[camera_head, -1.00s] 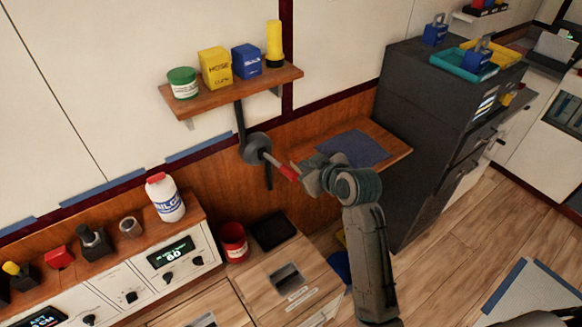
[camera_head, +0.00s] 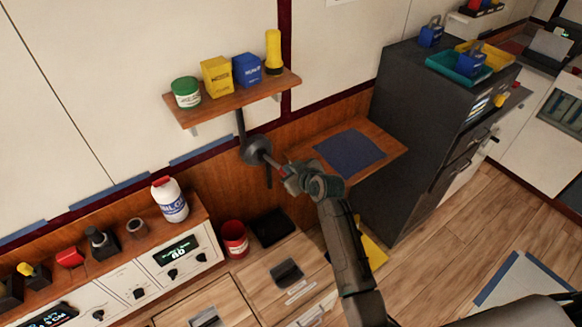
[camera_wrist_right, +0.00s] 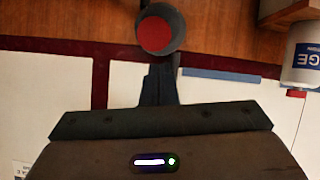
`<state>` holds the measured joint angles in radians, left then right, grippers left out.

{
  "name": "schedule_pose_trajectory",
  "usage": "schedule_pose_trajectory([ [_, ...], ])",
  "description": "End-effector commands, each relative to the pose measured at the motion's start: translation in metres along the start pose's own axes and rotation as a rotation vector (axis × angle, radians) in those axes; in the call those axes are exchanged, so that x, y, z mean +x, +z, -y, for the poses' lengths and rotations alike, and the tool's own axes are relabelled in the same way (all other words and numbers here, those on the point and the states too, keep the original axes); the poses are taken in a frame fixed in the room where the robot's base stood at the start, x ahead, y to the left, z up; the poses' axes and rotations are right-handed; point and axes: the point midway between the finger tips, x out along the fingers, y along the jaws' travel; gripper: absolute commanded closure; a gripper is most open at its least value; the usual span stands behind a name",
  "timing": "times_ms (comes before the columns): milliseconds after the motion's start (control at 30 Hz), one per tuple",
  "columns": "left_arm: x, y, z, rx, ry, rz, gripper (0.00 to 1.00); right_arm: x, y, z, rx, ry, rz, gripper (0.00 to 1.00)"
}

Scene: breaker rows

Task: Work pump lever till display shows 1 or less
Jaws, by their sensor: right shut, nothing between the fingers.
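The pump lever's dark round hub (camera_head: 256,150) is on the wooden wall panel below the shelf. Its red grip (camera_head: 282,171) points out toward my right gripper (camera_head: 288,174), which hides most of it. In the right wrist view the grip's red round end (camera_wrist_right: 155,33) faces me inside a dark ring, just beyond my shut fingertips (camera_wrist_right: 159,72). The fingers hold nothing; I cannot tell whether they touch the grip. A small display (camera_head: 176,250) on the white panel shows green digits, which look like 60 but are blurred. My left gripper is not in view.
A shelf (camera_head: 232,104) with a green tub, boxes and a yellow torch is above the lever. A white bottle (camera_head: 170,199) stands on the left ledge. A red cup (camera_head: 234,239) is below. A dark cabinet (camera_head: 415,130) stands right of a small side shelf (camera_head: 385,170).

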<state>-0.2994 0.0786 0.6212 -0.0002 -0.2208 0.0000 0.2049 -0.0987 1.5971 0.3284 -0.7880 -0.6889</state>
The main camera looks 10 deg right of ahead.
Motion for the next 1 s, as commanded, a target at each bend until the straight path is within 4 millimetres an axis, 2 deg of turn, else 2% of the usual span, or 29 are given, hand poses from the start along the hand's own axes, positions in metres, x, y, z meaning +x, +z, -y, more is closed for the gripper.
schedule_pose_trajectory([
  [200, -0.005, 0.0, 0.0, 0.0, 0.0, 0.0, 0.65, 0.002, 0.009, 0.0, -0.001, 0.001, 0.0, 1.0],
  [567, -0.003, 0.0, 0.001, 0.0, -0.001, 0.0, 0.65, 0.003, 0.011, 0.0, 0.0, 0.001, -0.004, 1.0],
  [833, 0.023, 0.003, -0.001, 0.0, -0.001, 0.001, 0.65, 0.005, 0.022, 0.003, 0.003, 0.012, -0.06, 1.0],
  [1000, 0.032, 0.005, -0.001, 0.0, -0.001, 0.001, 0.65, 0.004, 0.023, 0.003, 0.005, 0.02, -0.102, 1.0],
])
